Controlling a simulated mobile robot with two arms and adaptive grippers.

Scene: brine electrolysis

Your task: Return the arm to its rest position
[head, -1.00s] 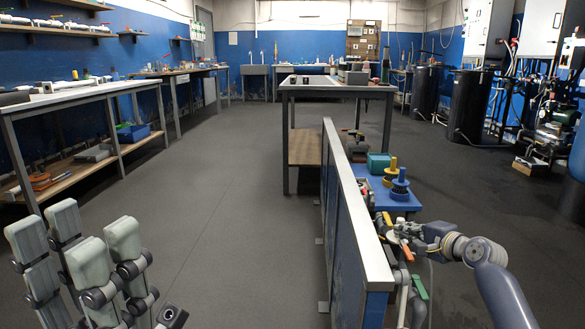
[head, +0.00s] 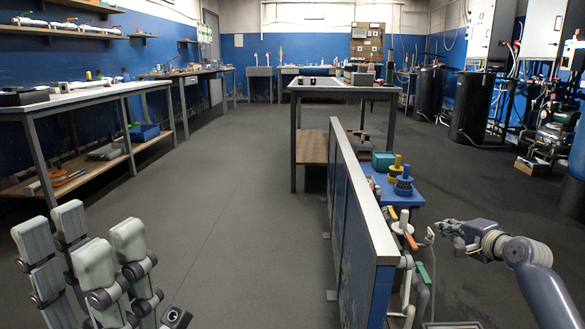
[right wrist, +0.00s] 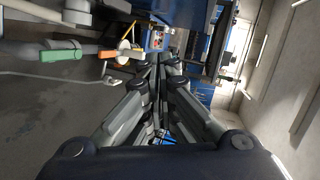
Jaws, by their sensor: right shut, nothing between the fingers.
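My right gripper (head: 446,229) is shut and empty. In the head view it is in the air to the right of the partition's pipework, apart from the orange valve handle (head: 410,241) and the green valve handle (head: 423,274). In the right wrist view the fingers of my right gripper (right wrist: 160,72) meet at their tips. The green handle (right wrist: 62,55) and orange handle (right wrist: 108,54) lie to their left there. My left gripper (head: 82,245) is at the lower left of the head view, fingers up and apart, with nothing seen between them.
A blue partition with a pale top (head: 362,190) stands left of the pipes. Behind them a blue stand (head: 408,200) carries a yellow and a blue wheel. A table (head: 345,88) is ahead, a long bench (head: 70,97) on the left. The floor between is clear.

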